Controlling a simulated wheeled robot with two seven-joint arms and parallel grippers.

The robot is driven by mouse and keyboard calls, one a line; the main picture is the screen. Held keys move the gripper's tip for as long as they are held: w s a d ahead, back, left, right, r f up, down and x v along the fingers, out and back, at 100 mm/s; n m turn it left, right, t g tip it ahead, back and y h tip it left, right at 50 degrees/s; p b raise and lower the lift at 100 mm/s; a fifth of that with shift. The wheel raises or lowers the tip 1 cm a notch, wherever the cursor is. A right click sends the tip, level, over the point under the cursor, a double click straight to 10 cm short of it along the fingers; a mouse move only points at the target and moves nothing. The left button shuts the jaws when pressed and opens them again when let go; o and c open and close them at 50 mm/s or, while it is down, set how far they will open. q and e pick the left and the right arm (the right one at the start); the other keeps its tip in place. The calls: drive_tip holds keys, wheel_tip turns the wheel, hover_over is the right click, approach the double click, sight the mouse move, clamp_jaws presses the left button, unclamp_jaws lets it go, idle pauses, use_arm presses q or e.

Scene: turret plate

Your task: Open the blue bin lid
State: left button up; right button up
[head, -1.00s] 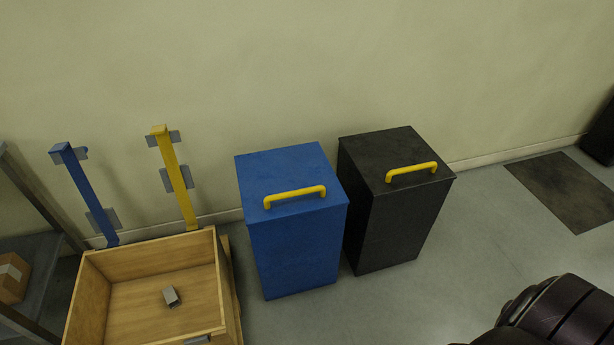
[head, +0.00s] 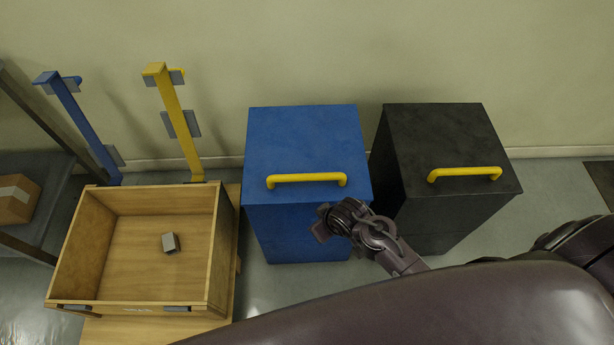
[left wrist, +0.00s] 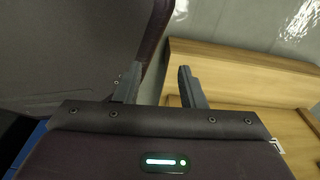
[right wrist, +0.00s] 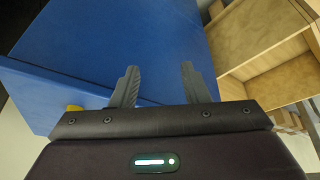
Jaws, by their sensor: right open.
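The blue bin (head: 305,135) stands against the wall with its flat lid closed. A yellow bar handle (head: 306,179) sits near the lid's front edge. My right gripper (head: 322,222) is just in front of the bin, below and to the right of the handle; its fingertips are hard to make out there. In the right wrist view my right gripper (right wrist: 158,70) is open and empty before the blue bin (right wrist: 120,40), with a bit of the yellow handle (right wrist: 74,108) behind the palm. My left gripper (left wrist: 160,72) is open and empty, seen only in the left wrist view.
A black bin (head: 445,135) with a yellow handle stands close on the right. A wooden crate (head: 212,255) holding a small grey block (head: 170,243) is on the left. Blue (head: 85,130) and yellow (head: 178,125) posts stand behind it. A shelf with a cardboard box (head: 15,198) is far left.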

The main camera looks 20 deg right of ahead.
sight(305, 176)
drive_tip(key=w+a+r+n, duration=0.1)
drive_tip(key=w+r+n, duration=0.1)
drive_tip(key=w+r, duration=0.1)
drive_tip(key=w+a+r+n+t+y, duration=0.1)
drive_tip(key=w+r+n, duration=0.1)
drive_tip(key=w+r, duration=0.1)
drive_tip(key=w+a+r+n+y, duration=0.1)
drive_tip(key=w+a+r+n, duration=0.1)
drive_tip(key=w+r, duration=0.1)
drive_tip(key=shift+a+r+t+b, duration=0.1)
drive_tip(key=shift+r+t+b, duration=0.1)
drive_tip(key=shift+t+b, duration=0.2)
drive_tip(key=w+d+r+n+g, duration=0.1)
drive_tip(key=d+r+n+g, duration=0.2)
drive_tip(key=d+n, duration=0.25)
drive_tip(key=shift+m, duration=0.45)
drive_tip(key=b+x, duration=0.2)
drive_tip(key=x, duration=0.5)
drive_tip(key=shift+w+d, duration=0.1)
use_arm(q)
drive_tip(key=f, duration=0.3)
drive_tip(key=shift+s+d+f, duration=0.15)
drive_tip(key=shift+s+d, duration=0.05)
use_arm(e)
clamp_jaws()
drive_tip(key=shift+r, duration=0.1)
